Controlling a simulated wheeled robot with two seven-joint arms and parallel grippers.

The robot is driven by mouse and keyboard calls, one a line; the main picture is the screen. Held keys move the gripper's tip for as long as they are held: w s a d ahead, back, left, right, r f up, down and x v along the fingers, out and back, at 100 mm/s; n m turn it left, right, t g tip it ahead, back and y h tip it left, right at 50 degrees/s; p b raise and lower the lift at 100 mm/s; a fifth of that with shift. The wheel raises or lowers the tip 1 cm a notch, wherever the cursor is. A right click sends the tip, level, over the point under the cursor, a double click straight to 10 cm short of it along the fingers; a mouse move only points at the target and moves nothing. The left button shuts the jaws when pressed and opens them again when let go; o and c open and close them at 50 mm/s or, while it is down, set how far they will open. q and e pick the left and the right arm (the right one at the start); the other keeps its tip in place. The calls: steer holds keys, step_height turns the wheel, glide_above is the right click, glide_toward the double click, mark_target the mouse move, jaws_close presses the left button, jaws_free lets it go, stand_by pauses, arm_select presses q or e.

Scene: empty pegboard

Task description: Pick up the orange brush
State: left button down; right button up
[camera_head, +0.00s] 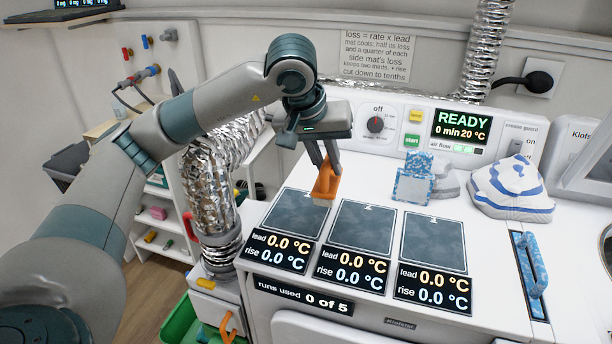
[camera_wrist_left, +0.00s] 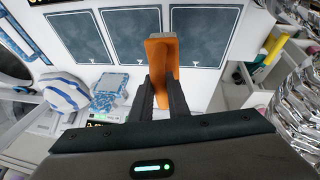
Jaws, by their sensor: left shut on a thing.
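The orange brush (camera_head: 326,183) is held in my left gripper (camera_head: 323,166) above the left dark mat, its pale end pointing down. In the left wrist view the brush (camera_wrist_left: 161,60) sits between the two dark fingers of my left gripper (camera_wrist_left: 161,90), which are shut on it. The brush appears over the gap and edges of the mats in that view. I cannot tell exactly how high it is above the surface. My right gripper is not in view.
Three dark mats with temperature displays lie on the white machine top, including the middle mat (camera_head: 362,228). A blue-patterned block (camera_head: 412,188) and a blue-striped white cloth (camera_head: 508,188) stand to the right. A silver duct (camera_head: 210,195) stands on the left.

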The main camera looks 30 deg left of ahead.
arm_select(q)
steer(key=shift+w+d+r+b, duration=0.15)
steer(key=shift+d+r, duration=0.3)
steer(key=shift+d, duration=0.25)
steer(key=shift+d+r+b, duration=0.1)
steer(key=shift+d+r, duration=0.35)
steer(key=shift+d, duration=0.3)
steer(key=shift+w+d+r+b, duration=0.15)
steer(key=shift+d+r, duration=0.3)
steer(key=shift+d, duration=0.25)
